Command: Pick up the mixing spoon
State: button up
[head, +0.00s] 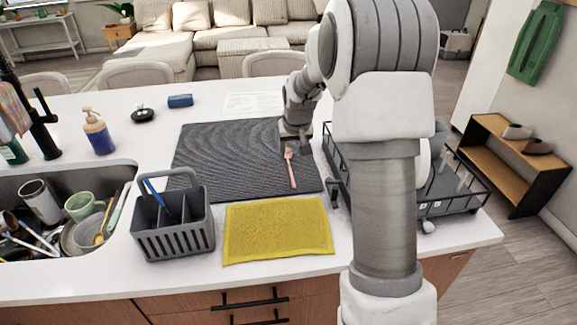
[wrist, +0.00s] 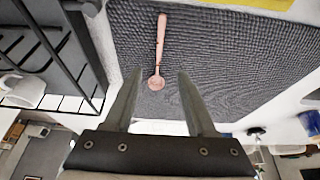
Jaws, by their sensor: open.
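A pinkish-brown mixing spoon (head: 291,168) lies on the dark grey mat (head: 220,155) near the mat's right side. In the wrist view the spoon (wrist: 159,50) lies just beyond my fingertips, its bowl toward me and its handle pointing away. My gripper (wrist: 155,75) is open and empty, with its two fingers to either side of the line of the spoon. In the head view my gripper (head: 295,140) is above the mat at the spoon's bowl end, partly hidden by my arm. I cannot tell its exact height above the mat.
A black wire dish rack (head: 455,205) stands right of the mat, close to my gripper. A yellow cloth (head: 277,230) and a grey utensil caddy (head: 175,238) lie in front. A sink with dishes (head: 70,215) is at left. A blue object (head: 180,100) lies behind the mat.

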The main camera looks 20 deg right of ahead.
aim_at(291, 170)
jog(key=x, duration=1)
grip_shut()
